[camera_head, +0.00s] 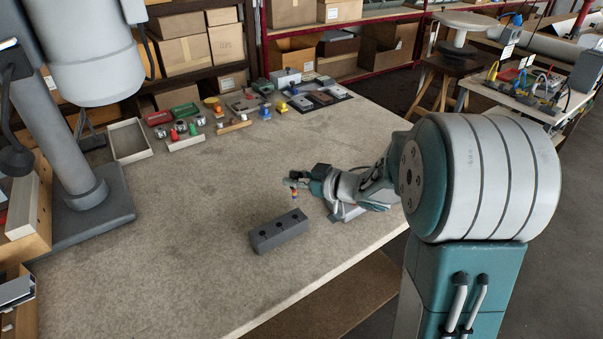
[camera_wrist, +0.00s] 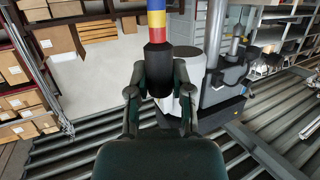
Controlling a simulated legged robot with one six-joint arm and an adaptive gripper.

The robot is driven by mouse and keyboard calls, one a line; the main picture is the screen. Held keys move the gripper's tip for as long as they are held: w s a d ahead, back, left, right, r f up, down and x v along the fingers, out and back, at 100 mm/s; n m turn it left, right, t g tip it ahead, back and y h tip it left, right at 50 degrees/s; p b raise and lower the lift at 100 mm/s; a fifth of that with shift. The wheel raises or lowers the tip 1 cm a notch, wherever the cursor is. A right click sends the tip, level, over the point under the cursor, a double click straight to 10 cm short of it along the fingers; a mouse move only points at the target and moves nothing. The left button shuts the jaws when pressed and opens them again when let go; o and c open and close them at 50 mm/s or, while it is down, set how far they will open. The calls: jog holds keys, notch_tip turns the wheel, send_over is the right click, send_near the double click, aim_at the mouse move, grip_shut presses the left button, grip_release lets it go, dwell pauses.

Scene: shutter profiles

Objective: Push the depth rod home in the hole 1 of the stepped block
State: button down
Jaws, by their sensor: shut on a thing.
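The stepped block (camera_head: 282,236) is dark grey and lies on the bench, with several round holes in a row along its top. My gripper (camera_head: 297,182) is just behind the block's right end, above the bench. It is shut on the depth rod (camera_head: 294,195), which shows small and orange in the head view. In the wrist view the rod (camera_wrist: 156,32) has blue, yellow and red bands and a black part between my gripper's fingers (camera_wrist: 158,92). The rod is apart from the block, outside its holes. Hole numbers cannot be read.
The bench (camera_head: 180,240) is clear around the block. A pale tray (camera_head: 129,140), small coloured parts (camera_head: 180,130) and a dark board (camera_head: 318,99) stand at the back. A grey column on a base (camera_head: 95,205) stands at the left.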

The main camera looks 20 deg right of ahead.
aim_at(295, 195)
jog(key=shift+f, duration=0.2)
jog(key=shift+f, duration=2.75)
jog(key=shift+f, duration=1.45)
jog(key=shift+c, duration=2.2)
grip_release()
jog(key=v, duration=1.2)
